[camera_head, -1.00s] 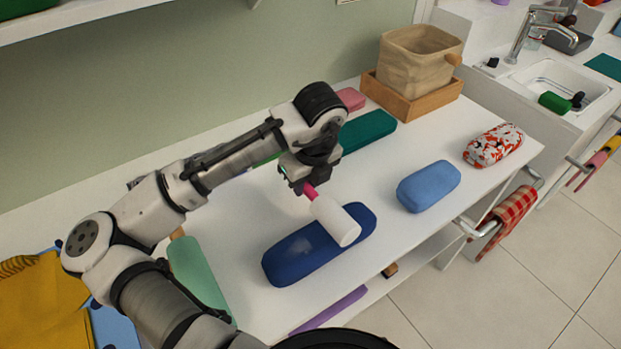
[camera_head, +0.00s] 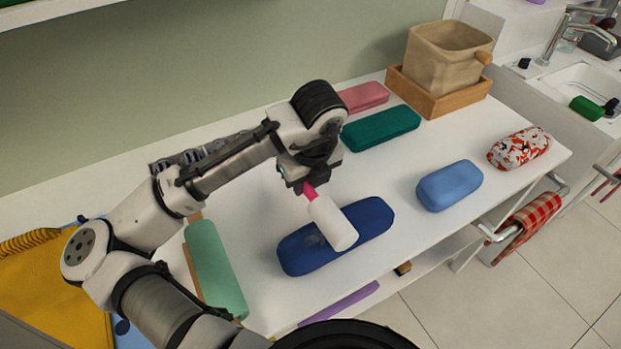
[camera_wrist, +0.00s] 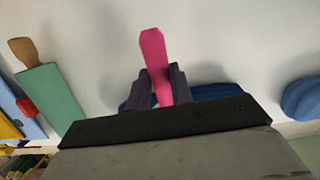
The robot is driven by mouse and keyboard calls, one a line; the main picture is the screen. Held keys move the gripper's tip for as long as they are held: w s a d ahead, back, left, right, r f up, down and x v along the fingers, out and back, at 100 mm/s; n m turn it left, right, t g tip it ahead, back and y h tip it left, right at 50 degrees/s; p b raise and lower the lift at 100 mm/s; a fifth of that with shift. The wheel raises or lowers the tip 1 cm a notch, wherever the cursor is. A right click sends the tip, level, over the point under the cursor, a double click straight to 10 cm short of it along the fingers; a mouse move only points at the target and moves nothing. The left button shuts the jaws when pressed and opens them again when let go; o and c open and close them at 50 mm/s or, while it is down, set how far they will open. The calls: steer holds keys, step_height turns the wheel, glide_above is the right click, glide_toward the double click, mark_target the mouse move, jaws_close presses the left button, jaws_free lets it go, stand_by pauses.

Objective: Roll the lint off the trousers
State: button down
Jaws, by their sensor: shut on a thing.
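My gripper (camera_head: 306,186) is shut on the pink handle of a lint roller (camera_head: 333,224) with a white cylinder. In the wrist view the pink handle (camera_wrist: 153,55) stands between the two dark fingers (camera_wrist: 161,88). The roller is over the middle of a dark blue folded bundle (camera_head: 372,217), which appears to be the trousers; I cannot tell if they touch. A greyish lint patch (camera_head: 311,240) shows on the bundle just left of the roller. In the wrist view the gripper mostly hides the dark blue bundle (camera_wrist: 215,91).
On the white counter lie a light blue bundle (camera_head: 450,186), a red-white patterned one (camera_head: 519,148), a dark green one (camera_head: 381,129), a pink one (camera_head: 363,97) and a mint green one (camera_head: 215,268). A beige basket (camera_head: 447,58) stands at the back right in a wooden tray (camera_head: 440,104).

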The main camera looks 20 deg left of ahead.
steer(key=shift+s+a+f+b, duration=0.1)
steer(key=shift+s+a+b, duration=0.55)
steer(key=shift+s+a, duration=1.9)
steer(key=shift+w+d+p, duration=1.5)
steer(key=shift+w+d, duration=4.55)
steer(key=shift+w, duration=0.25)
step_height(320, 180, up, 8)
steer(key=p, duration=0.6)
steer(key=shift+p, duration=0.4)
